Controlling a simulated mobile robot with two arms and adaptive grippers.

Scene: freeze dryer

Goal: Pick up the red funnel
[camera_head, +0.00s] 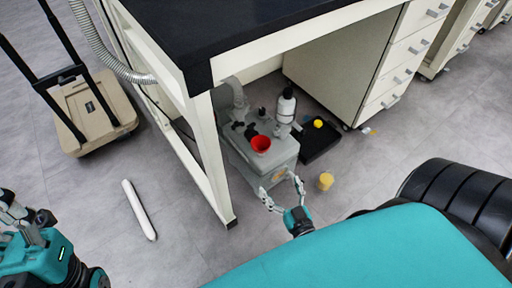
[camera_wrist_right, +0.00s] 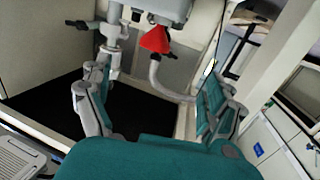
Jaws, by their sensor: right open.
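The red funnel (camera_head: 261,145) sits on top of a grey boxy machine (camera_head: 232,148) on the floor under the bench. It also shows in the right wrist view as a red cone (camera_wrist_right: 155,40) near the top, beyond my fingers. My right gripper (camera_head: 278,183) is open and empty at the near side of the machine, short of the funnel and apart from it. In the right wrist view its two fingers (camera_wrist_right: 152,78) stand wide apart. My left gripper (camera_head: 14,210) is partly cut off at the left edge; its jaws are unclear.
A black-topped bench (camera_head: 235,35) overhangs the machine, with a white leg (camera_head: 210,155) left of it. A white bottle (camera_head: 286,106) stands behind the funnel. A white rod (camera_head: 139,210) lies on open floor.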

